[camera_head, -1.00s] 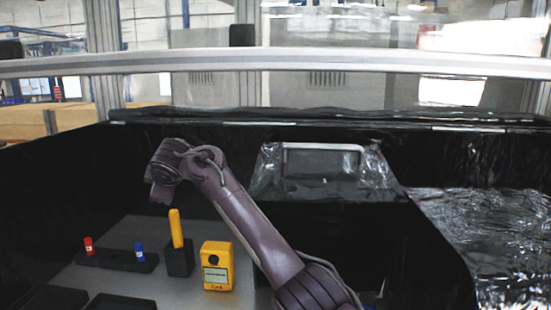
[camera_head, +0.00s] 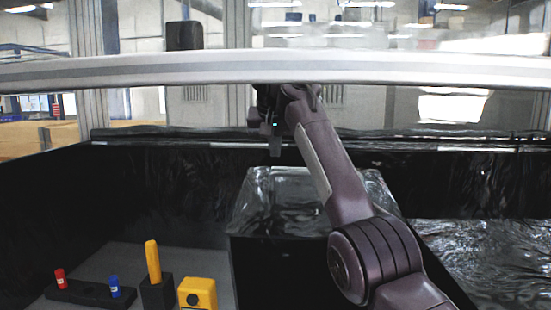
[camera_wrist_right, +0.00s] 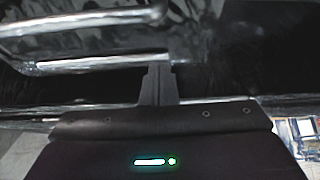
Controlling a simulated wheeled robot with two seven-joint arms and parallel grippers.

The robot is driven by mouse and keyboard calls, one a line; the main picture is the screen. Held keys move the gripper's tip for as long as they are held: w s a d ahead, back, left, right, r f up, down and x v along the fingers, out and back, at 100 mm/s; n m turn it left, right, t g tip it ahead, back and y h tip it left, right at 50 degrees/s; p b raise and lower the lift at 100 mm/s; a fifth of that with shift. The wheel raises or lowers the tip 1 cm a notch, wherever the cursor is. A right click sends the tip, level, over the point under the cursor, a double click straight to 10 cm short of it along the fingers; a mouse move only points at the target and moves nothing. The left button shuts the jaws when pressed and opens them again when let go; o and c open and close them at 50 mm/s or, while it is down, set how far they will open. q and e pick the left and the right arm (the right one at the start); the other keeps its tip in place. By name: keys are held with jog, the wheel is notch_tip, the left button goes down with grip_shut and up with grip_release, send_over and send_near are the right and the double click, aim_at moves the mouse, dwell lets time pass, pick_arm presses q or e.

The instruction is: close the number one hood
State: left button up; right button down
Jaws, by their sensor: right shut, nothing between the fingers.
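My right gripper (camera_head: 275,150) hangs just below the rail, dark, shut and empty. In the right wrist view its fingers (camera_wrist_right: 158,85) are together, near a silver handle-like bar (camera_wrist_right: 95,66) on a dark surface. Contact cannot be told. My left gripper is not in view.
A dark box with a glossy top (camera_head: 265,205) stands below my right arm. At lower left are a black rack (camera_head: 85,293) with a red and a blue piece, a yellow stick (camera_head: 152,262) in a black holder, and a yellow device (camera_head: 198,293). A dark wall (camera_head: 130,190) stands behind.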

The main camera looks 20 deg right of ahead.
jog(key=x, duration=0.3)
jog(key=shift+s+f, duration=0.1)
jog(key=shift+s, duration=0.1)
jog(key=s, duration=0.1)
jog(key=s+a, duration=0.1)
jog(key=shift+s+a, duration=0.25)
jog(key=shift+s+a+f, duration=0.15)
jog(key=shift+s, duration=0.2)
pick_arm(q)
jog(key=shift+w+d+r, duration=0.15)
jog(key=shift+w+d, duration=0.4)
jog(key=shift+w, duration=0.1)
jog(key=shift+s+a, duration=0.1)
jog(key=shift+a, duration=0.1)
pick_arm(e)
jog(key=shift+s, duration=0.1)
